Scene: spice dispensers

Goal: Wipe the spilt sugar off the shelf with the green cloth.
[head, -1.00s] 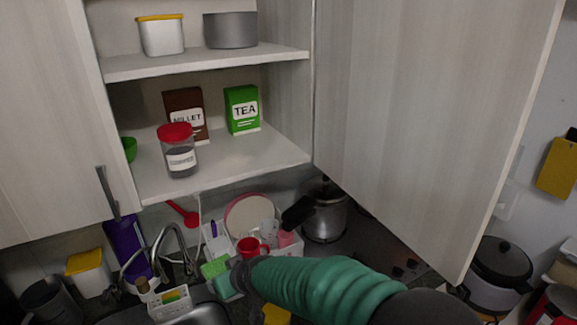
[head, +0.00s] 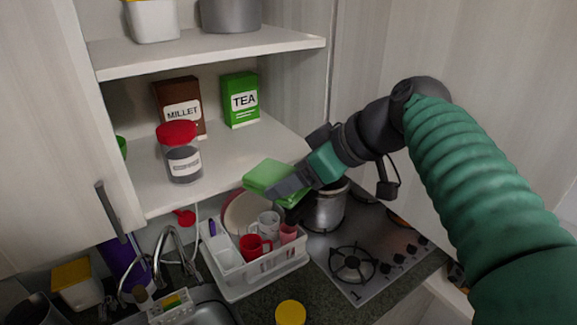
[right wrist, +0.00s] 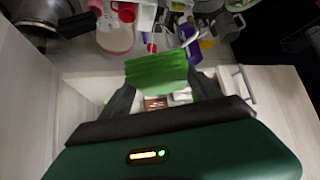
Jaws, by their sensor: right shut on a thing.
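The green cloth (head: 266,174) is a folded pad in the jaws of my right gripper (head: 284,186), at the front right edge of the lower cupboard shelf (head: 228,157). I cannot tell whether the cloth touches the shelf. In the right wrist view the cloth (right wrist: 157,72) sits between the two dark fingers. I cannot make out any spilt sugar on the pale shelf; the cloth and gripper hide part of its front right. My left gripper is not in view.
On the shelf stand a red-lidded jar (head: 181,152) near the front, a brown millet box (head: 181,106) and a green tea box (head: 240,100) behind. The upper shelf (head: 205,47) is above. A dish rack (head: 258,270) and a steel pot (head: 326,209) are below. The shelf's right part is clear.

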